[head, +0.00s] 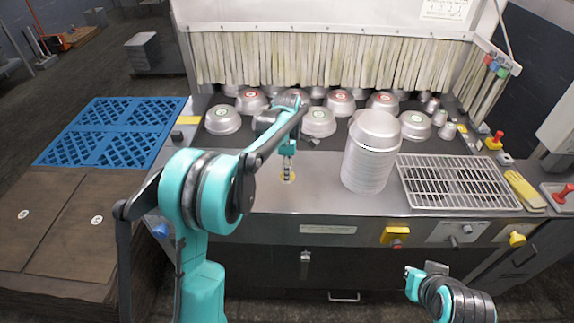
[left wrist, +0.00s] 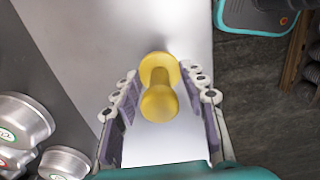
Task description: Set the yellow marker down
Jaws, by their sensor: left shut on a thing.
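The yellow marker (left wrist: 160,90) is a knob-like piece with a round head and a wider round base. In the left wrist view it is between the two fingers of my left gripper (left wrist: 162,100), which is shut on it. In the head view my left gripper (head: 288,165) points down at the steel counter, and a bit of the yellow marker (head: 287,180) shows under its fingertips, at or very near the surface. My right gripper (head: 413,283) is at the lower right, in front of the counter; its jaws are not clear.
A tall stack of metal pans (head: 370,160) stands right of my left gripper, beside a wire rack (head: 455,182). Several upturned pans (head: 318,122) lie behind, before a strip curtain (head: 320,58). The steel counter (head: 270,200) is clear around the marker. A blue pallet (head: 110,130) is at left.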

